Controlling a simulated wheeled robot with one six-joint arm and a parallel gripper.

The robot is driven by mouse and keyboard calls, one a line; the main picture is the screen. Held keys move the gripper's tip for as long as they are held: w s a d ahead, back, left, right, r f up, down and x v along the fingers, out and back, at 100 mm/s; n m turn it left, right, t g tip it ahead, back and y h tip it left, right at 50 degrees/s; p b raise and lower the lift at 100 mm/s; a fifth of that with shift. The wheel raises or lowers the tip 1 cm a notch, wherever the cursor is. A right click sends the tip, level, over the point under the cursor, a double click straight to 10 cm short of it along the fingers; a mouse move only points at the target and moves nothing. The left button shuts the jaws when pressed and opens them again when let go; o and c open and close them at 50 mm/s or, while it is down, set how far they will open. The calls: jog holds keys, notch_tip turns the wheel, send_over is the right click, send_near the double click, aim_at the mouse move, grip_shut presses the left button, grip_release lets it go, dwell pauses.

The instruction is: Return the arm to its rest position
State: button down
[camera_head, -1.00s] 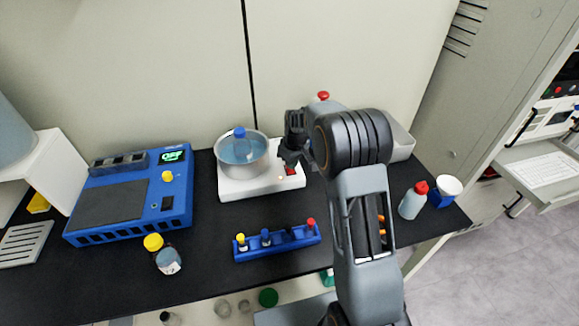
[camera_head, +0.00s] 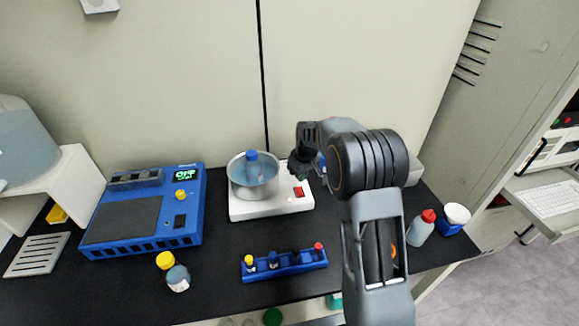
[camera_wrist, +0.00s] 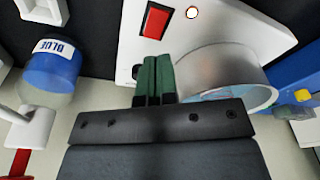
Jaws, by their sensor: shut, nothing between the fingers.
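My gripper (camera_head: 298,166) is shut and empty. In the head view it hangs in the air just right of the metal pot, over the right part of the white hot plate (camera_head: 245,208). In the wrist view its dark green fingers (camera_wrist: 155,78) lie together, with the plate's red switch (camera_wrist: 155,22) beyond them. My arm is bent and raised over the bench's right half. The pot (camera_head: 238,187) holds bluish liquid and a blue-capped bottle (camera_head: 251,168).
A blue device (camera_head: 140,212) with an OFF display stands at left. A blue rack (camera_head: 284,265) holds several capped vials. A yellow-capped bottle (camera_head: 177,278) stands left of it. A red-capped bottle (camera_head: 421,228) stands at right. The cabinet wall is close behind.

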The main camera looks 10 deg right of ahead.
jog(key=shift+s+f+m, duration=0.15)
jog(key=shift+m, duration=0.35)
jog(key=shift+s+f+m+g, duration=0.4)
jog(key=shift+s+f+g, duration=0.1)
jog(key=shift+s+f, duration=0.45)
jog(key=s+r+m+t, duration=0.1)
jog(key=s+r, duration=0.5)
jog(key=s, duration=0.6)
jog(key=s+r+m+t, duration=0.2)
jog(key=s+r, duration=0.5)
jog(key=s, duration=0.6)
jog(key=shift+s+a+r+m+h, duration=0.2)
jog(key=shift+s+m+h, duration=0.15)
jog(key=shift+m, duration=0.25)
